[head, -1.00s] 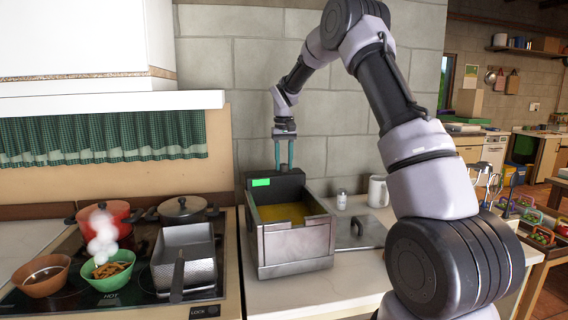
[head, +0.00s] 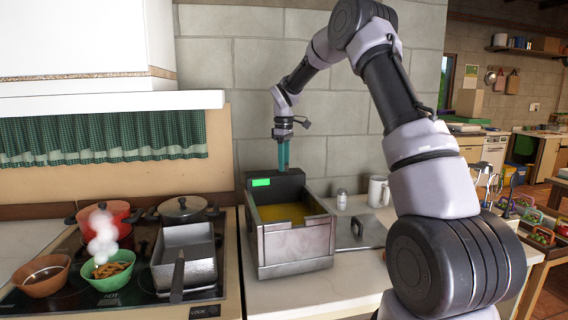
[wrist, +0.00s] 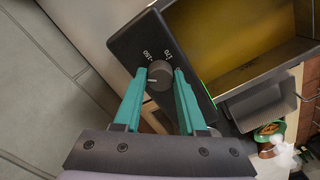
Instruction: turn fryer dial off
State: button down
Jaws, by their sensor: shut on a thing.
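The deep fryer (head: 290,250) is a grey metal box with yellow oil inside and a black control housing (head: 272,187) at its back. A lit green display (head: 261,182) shows on the housing. In the wrist view, the round dark dial (wrist: 159,76) is on the black panel, with small white markings beside it that I cannot read surely. The dial has a pale line pointing left. My gripper (head: 284,167) is above the back of the fryer, teal fingers pointing down. In the wrist view the fingers (wrist: 165,75) are shut on the dial, one on each side.
A stove with pots and bowls stands left of the fryer; steam rises over the green bowl (head: 107,278). A fry basket (head: 185,258) sits on the stove. A shaker (head: 341,200), a white mug (head: 379,191) and a flat metal lid (head: 358,232) are to the right.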

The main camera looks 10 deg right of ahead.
jog(key=n, duration=0.3)
jog(key=shift+n, duration=2.3)
jog(key=shift+c, duration=2.3)
grip_release()
jog(key=shift+r, duration=0.1)
notch_tip(320, 180, up, 11)
